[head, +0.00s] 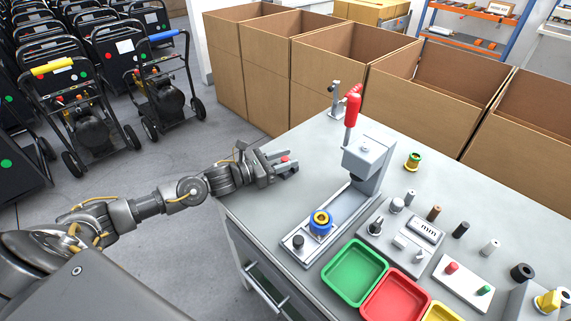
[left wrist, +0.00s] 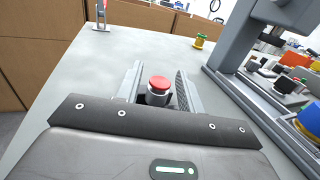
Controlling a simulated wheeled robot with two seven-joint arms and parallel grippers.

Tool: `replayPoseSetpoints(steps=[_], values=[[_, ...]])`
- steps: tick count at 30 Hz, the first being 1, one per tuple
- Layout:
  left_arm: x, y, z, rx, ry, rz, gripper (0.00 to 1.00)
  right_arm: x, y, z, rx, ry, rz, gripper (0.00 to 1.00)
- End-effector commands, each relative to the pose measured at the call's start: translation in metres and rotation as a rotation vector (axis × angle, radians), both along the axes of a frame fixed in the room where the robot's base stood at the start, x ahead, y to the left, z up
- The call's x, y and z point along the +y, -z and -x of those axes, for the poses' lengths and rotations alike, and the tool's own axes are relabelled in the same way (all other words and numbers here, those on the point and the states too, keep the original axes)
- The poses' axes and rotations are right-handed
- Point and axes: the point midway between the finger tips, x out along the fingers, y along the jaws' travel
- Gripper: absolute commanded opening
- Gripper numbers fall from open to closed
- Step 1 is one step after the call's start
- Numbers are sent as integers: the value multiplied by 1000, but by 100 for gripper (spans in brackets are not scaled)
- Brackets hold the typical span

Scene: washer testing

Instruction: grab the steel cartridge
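A short steel-coloured cylinder with a red cap, which looks like the steel cartridge (left wrist: 159,88), stands upright on the grey bench near its left edge. Its red top also shows in the head view (head: 285,159). My left gripper (head: 284,163) reaches in from the left, low over the bench, with its fingers on either side of the cylinder. In the left wrist view the left gripper (left wrist: 160,84) is open, with a gap between each finger and the cylinder. The cylinder's lower part is partly hidden by the gripper body. My right gripper is not in view.
A press with a red handle (head: 352,108) stands just right of the gripper, with a blue-and-yellow part (head: 320,222) on its base. Green (head: 355,272) and red (head: 396,300) trays lie in front. A green-and-yellow part (head: 413,161) stands behind. Cardboard boxes (head: 325,62) line the far side.

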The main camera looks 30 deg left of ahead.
Motion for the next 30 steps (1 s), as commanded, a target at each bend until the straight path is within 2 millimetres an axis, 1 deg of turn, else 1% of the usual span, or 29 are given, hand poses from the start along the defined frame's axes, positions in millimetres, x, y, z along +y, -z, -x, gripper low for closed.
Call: replayPoseSetpoints(steps=[1, 6, 8, 9, 16, 20, 23, 26, 30], values=[[0, 0, 0, 0, 0, 0, 32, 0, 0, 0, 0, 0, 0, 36], [0, 0, 0, 0, 0, 0, 9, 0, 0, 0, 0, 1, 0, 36], [0, 0, 0, 0, 0, 0, 1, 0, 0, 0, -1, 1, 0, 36], [0, 0, 0, 0, 0, 0, 0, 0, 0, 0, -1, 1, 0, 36], [0, -1, 0, -1, 0, 1, 0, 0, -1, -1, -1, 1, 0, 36], [0, -9, 0, -1, 0, 0, 0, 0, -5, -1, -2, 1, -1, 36], [0, -20, 0, -2, 1, 0, 0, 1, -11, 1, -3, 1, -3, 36], [0, -37, 0, -2, 0, -1, 0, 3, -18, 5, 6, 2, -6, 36], [20, -60, 10, 0, -1, -5, 0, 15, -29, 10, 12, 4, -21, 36]])
